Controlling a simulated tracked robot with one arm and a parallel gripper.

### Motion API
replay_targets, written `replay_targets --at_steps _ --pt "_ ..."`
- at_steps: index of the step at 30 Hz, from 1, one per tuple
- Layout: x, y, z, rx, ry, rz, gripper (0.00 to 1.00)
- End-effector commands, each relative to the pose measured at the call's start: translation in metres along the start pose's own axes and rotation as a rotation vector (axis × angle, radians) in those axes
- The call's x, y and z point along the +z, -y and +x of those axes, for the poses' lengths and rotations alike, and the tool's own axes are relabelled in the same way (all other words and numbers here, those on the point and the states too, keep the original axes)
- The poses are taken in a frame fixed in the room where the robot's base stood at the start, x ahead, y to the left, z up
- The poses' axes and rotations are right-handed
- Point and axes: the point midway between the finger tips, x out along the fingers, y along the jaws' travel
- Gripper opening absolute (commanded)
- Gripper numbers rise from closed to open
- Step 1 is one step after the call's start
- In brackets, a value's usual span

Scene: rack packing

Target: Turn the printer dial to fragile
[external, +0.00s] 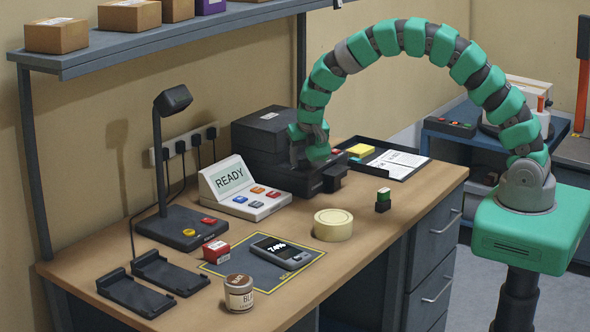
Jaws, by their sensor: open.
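The printer (262,140) is a dark box at the back of the desk, against the wall. My gripper (312,153) hangs down in front of the printer's right part, at the end of the green arched arm. The gripper is open, with nothing visible in it. It overlaps the printer's front in this view, and I cannot tell whether it touches it. The dial and its markings cannot be made out; the gripper covers part of the printer's front. A small red spot (337,152) shows on the printer just right of the gripper.
A READY display console (228,178) stands left of the printer, with a lamp (172,100) further left. A black tray (405,165) with papers lies right. A tape roll (333,224), a green-topped stamp (383,200) and a scanner (282,252) sit in front. A shelf (190,35) hangs above.

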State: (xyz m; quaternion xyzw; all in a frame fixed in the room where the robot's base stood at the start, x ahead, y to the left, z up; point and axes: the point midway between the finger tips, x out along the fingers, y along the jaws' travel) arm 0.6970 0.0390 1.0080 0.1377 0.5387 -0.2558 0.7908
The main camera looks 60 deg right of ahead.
Motion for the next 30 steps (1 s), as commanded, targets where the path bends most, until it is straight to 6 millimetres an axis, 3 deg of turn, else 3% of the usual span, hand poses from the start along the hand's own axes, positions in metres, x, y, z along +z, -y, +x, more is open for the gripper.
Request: replay_targets --at_steps 5,14,15,20,30 --pt "-0.0001 0.0007 0.0116 -0.001 -0.001 0.000 0.55" --pt "0.0000 0.0004 0.0134 0.000 0.000 0.001 0.55" --pt "0.0000 0.0004 0.0133 0.000 0.000 0.001 0.52" --pt "0.0000 0.0004 0.0132 0.000 0.000 0.001 0.10" --pt "0.0005 -0.0005 0.0130 -0.011 -0.001 0.030 0.11"
